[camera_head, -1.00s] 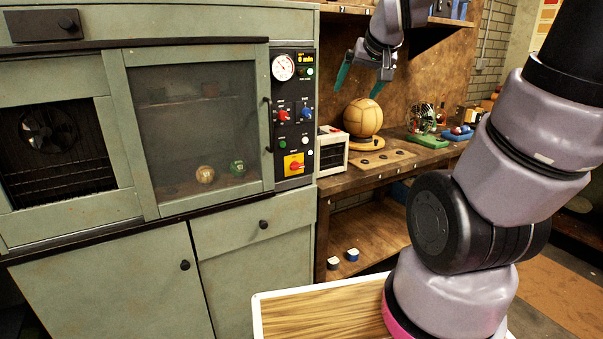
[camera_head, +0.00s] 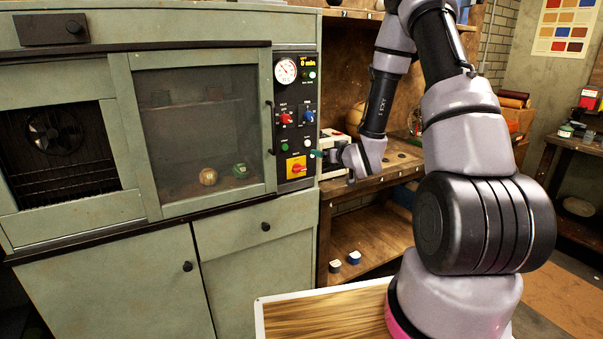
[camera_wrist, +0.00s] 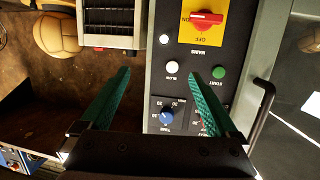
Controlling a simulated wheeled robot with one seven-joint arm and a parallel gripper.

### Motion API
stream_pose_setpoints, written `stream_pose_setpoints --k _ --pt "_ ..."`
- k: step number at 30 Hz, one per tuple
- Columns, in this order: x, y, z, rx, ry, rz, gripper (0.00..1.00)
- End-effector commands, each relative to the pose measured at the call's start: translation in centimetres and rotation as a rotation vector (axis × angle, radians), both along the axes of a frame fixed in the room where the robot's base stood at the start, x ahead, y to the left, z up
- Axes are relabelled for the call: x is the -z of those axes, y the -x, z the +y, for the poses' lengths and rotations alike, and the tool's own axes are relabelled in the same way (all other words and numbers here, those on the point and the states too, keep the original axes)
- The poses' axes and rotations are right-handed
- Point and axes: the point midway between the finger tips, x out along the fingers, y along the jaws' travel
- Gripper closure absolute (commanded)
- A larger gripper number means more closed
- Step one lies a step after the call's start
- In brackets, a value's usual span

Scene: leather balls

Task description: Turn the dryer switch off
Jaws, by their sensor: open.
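The dryer (camera_head: 145,60) is a pale green cabinet with a dark control panel (camera_head: 295,130) at its right side. Its main switch (camera_head: 296,167) is a red knob on a yellow plate low on the panel. In the wrist view the red knob (camera_wrist: 206,18) shows near the top, by the printed words ON, OFF and MAINS. My gripper (camera_head: 328,165) is open at the lower right of the panel. In the wrist view its green fingers (camera_wrist: 160,82) are spread and empty, pointing toward the switch, which is beyond the fingertips.
A blue knob (camera_wrist: 167,113), a green START button (camera_wrist: 218,72) and a white SLOW button (camera_wrist: 172,66) are near my fingers. A white slatted box (camera_wrist: 110,22) stands beside the panel. A dark door handle (camera_wrist: 262,110) sticks out. Two balls lie behind the dryer door.

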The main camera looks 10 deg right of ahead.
Motion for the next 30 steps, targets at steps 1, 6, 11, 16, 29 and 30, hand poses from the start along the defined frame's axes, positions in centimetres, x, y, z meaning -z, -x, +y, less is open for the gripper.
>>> stream_pose_setpoints --k 1,6,11,16,29,30 --pt "2.3 0.3 0.5 -0.019 -0.009 -0.019 0.05" --pt "6.5 1.9 2.3 -0.087 -0.031 -0.129 0.05" --pt "8.7 3.6 3.7 -0.127 -0.050 -0.202 0.05" --pt "9.3 4.2 4.3 -0.144 -0.054 -0.236 0.05" --pt "9.2 -2.3 6.6 -0.150 -0.053 -0.241 0.05" --pt "9.2 -2.9 6.8 -0.148 -0.053 -0.241 0.05"
